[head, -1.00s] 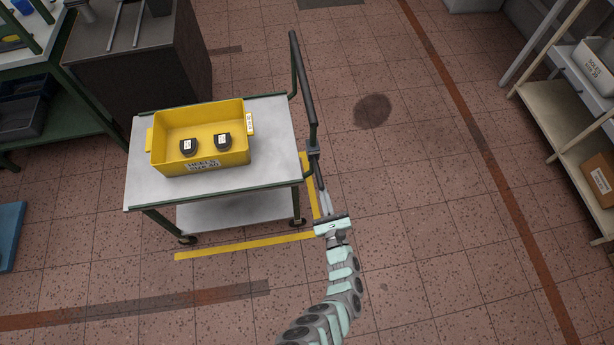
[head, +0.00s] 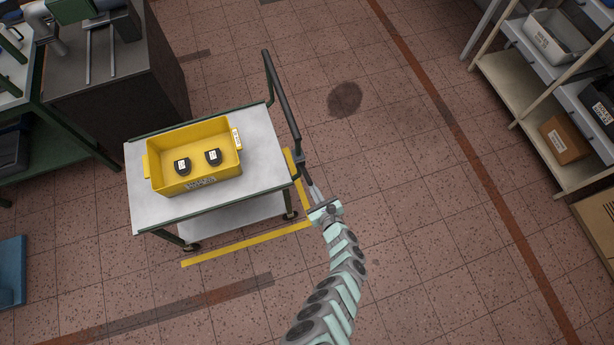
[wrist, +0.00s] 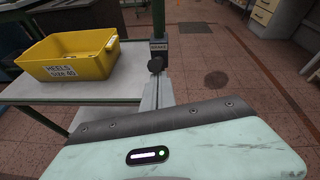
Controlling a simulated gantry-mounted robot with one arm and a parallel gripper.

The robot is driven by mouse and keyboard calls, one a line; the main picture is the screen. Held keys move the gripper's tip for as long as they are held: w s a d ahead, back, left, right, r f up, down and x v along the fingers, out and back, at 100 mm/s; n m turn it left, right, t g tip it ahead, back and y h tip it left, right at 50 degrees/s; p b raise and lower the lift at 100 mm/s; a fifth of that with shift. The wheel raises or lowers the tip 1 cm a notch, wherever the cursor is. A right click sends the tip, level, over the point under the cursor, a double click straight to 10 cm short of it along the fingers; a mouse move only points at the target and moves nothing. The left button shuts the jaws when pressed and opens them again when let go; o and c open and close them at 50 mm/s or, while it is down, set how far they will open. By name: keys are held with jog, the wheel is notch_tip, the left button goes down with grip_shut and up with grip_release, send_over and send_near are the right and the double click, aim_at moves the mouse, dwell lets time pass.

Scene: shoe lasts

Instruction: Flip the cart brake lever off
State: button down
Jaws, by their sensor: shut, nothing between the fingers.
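The cart (head: 262,150) stands with its push handle (head: 283,95) on its right side. In the wrist view a dark box marked BRAKE (wrist: 159,47) sits on the green handle post. A black round knob (wrist: 155,65) sticks out below it, apparently the brake lever's end. My gripper (head: 311,186) is at the cart's right front corner, reaching toward the brake. Its narrow fingers (wrist: 156,84) are shut and empty, with their tips close to the knob. I cannot tell whether they touch it. The rest of the lever is hidden or too small to make out.
A yellow bin (head: 207,128) with two black heels stands on the cart top. Yellow floor lines (head: 245,243) run beside the cart. A dark cabinet (head: 120,70) is behind it, and shelves (head: 545,105) stand at right. The floor right of the cart is clear.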

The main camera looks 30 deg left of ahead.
jog(key=shift+a+r, duration=0.1)
jog(key=shift+r, duration=0.1)
dwell(0.3)
jog(key=s+d, duration=0.6)
jog(key=d, duration=0.4)
jog(key=shift+s+f, duration=0.15)
jog(key=shift+f, duration=0.2)
dwell(0.3)
